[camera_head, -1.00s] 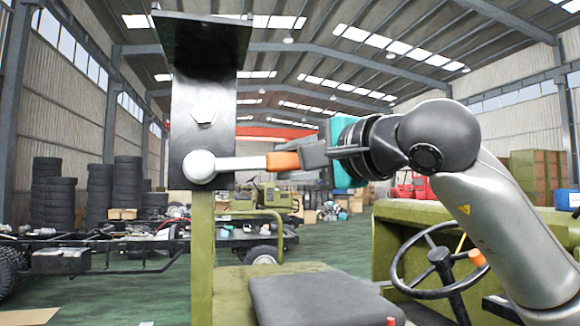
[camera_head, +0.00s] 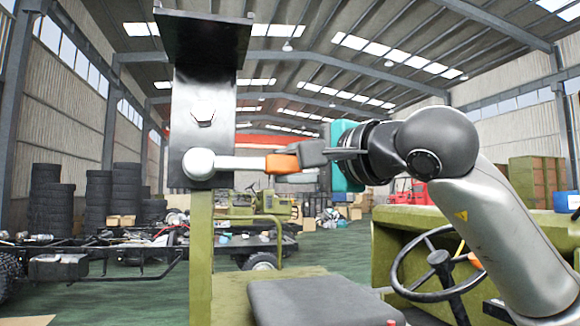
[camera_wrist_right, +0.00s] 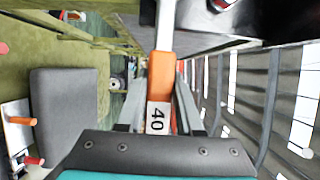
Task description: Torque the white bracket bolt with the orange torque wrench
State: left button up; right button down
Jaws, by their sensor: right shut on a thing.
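The orange torque wrench (camera_head: 283,163) has a round white head, a pale shaft and an orange handle, and lies nearly level. My right gripper (camera_head: 300,158) is shut on its handle; in the right wrist view the handle (camera_wrist_right: 160,75) sits between the fingers and carries a "40" label. The white bolt (camera_head: 203,110) is on the upright face of the dark bracket (camera_head: 190,80). The wrench's round head shows just below the bolt, over the bracket's lower part, apart from the bolt. I cannot tell whether the head touches the bracket. My left gripper is not in view.
The bracket stands on an olive post (camera_head: 201,250). A dark seat (camera_head: 305,302) is below the wrench, and a steering wheel (camera_head: 437,262) is at the lower right. Stacked tires and a bare chassis (camera_head: 110,250) are farther back on the left.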

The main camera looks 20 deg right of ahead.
jog(key=shift+r, duration=0.25)
jog(key=shift+a+r+n+g+h+p, duration=0.1)
jog(key=shift+r+n+g+h+p, duration=0.2)
jog(key=shift+r+n+p, duration=1.45)
jog(key=shift+s+f+m+p, duration=0.25)
jog(key=shift+f+m+p, duration=0.3)
jog(key=shift+m, duration=0.2)
jog(key=shift+s+b, duration=0.55)
jog(key=shift+s, duration=0.75)
